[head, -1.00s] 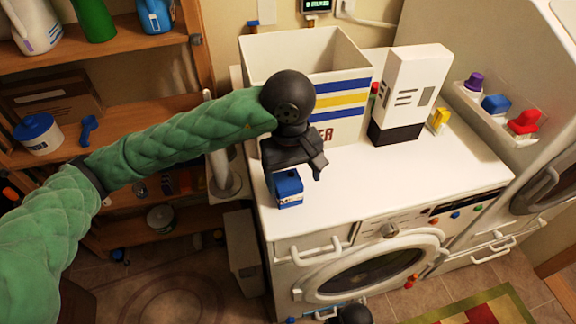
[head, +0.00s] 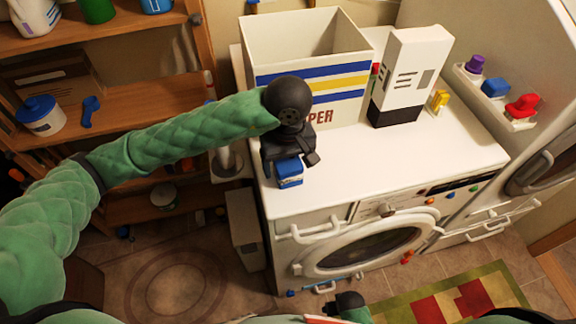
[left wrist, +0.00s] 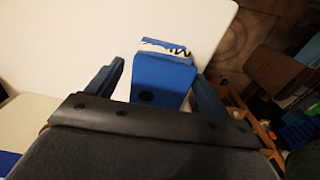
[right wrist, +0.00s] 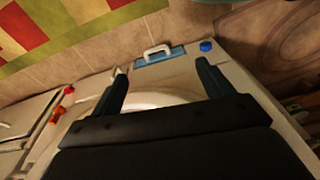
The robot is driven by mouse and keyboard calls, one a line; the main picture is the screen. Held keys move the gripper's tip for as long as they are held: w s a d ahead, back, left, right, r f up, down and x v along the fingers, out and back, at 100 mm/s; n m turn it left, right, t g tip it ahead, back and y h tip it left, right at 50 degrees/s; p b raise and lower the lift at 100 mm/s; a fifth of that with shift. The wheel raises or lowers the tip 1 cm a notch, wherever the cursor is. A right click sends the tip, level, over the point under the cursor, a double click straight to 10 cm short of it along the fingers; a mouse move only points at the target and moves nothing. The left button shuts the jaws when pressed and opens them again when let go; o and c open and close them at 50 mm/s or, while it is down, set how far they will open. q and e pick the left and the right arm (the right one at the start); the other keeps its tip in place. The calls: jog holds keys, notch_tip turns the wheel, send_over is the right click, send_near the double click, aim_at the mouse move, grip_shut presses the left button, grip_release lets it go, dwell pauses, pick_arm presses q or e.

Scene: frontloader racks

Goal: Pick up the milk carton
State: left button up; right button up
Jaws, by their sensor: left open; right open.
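The milk carton (head: 289,172) is a small blue and white box standing on the white washer top, near its front left corner. My left gripper (head: 289,160) is over it from behind and above and hides its upper back part. In the left wrist view the carton (left wrist: 163,78) lies between the two open fingers of my left gripper (left wrist: 157,85), with a gap at the left finger; whether the right finger touches it I cannot tell. My right gripper (right wrist: 165,80) is open and empty, low in front of the washer.
A white box with blue and yellow stripes (head: 335,77) and a tall white and black carton (head: 408,75) stand behind on the washer top (head: 420,150). A wooden shelf (head: 130,50) is at left. The front right of the top is clear.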

pick_arm(q)
jog(key=shift+f+p, duration=0.45)
jog(key=shift+f, duration=0.85)
pick_arm(e)
jog(key=shift+s+d+f, duration=0.15)
jog(key=shift+d+f, duration=0.1)
jog(key=shift+f, duration=0.6)
jog(key=shift+s+d+f, duration=0.1)
jog(key=shift+d+f, duration=0.1)
jog(key=shift+f, duration=0.65)
pick_arm(q)
jog(key=c, duration=1)
jog(key=shift+c, duration=0.2)
